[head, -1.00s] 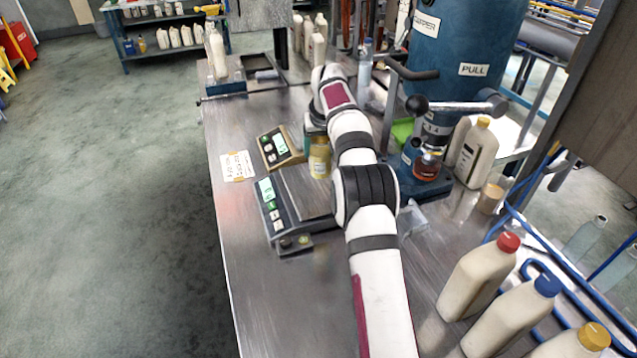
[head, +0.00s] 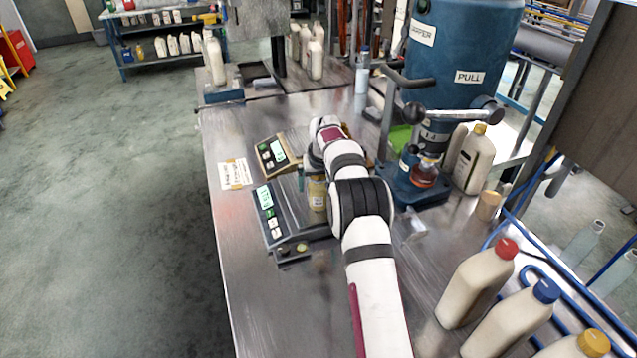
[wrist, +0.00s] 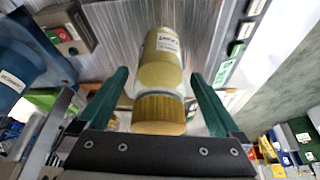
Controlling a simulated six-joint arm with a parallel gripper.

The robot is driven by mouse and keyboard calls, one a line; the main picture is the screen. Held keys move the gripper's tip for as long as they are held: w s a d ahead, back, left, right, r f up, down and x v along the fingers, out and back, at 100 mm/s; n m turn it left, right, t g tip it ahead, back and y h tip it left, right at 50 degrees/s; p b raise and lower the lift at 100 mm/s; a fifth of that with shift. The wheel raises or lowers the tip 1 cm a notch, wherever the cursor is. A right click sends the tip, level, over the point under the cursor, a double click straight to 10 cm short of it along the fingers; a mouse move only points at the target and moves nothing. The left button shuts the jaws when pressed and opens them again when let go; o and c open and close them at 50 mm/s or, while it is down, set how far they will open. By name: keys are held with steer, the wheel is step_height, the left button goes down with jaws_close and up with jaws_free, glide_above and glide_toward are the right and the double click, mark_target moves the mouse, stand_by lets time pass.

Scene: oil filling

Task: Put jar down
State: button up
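A small jar (head: 317,192) of yellow contents with a pale label is upright at the right part of the front scale (head: 268,222), partly hidden by my arm. Whether its base touches the plate is hard to tell. In the wrist view the jar (wrist: 162,68), with its yellow ribbed lid toward me, sits between the two green fingers of my gripper (wrist: 159,75). Narrow gaps show on both sides, so the fingers appear open around it. The front scale's display is lit with digits.
A second scale (head: 272,153) stands just behind. A blue press-like machine (head: 455,60) is close on the right. Several capped bottles (head: 478,285) stand at the front right. A paper note (head: 236,174) lies left of the scales. The bench's front left is clear.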

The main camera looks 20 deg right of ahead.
steer(key=shift+r, duration=0.1)
steer(key=d+v, duration=0.1)
steer(key=v, duration=1.1)
steer(key=s+a+r+m+g+y, duration=0.15)
steer(key=s+a+r, duration=0.35)
steer(key=s+a, duration=0.6)
steer(key=s+a+f+g, duration=0.1)
steer(key=s+a+f, duration=0.1)
steer(key=s, duration=0.9)
steer(key=s+a+f+m+g, duration=0.1)
steer(key=s+a+f, duration=0.1)
steer(key=s, duration=0.9)
steer(key=s+a+f+m+g+y, duration=0.1)
steer(key=s+a, duration=0.1)
steer(key=s, duration=0.9)
steer(key=shift+s+a+f, duration=0.15)
steer(key=shift+a+f, duration=0.2)
steer(key=shift+f, duration=0.05)
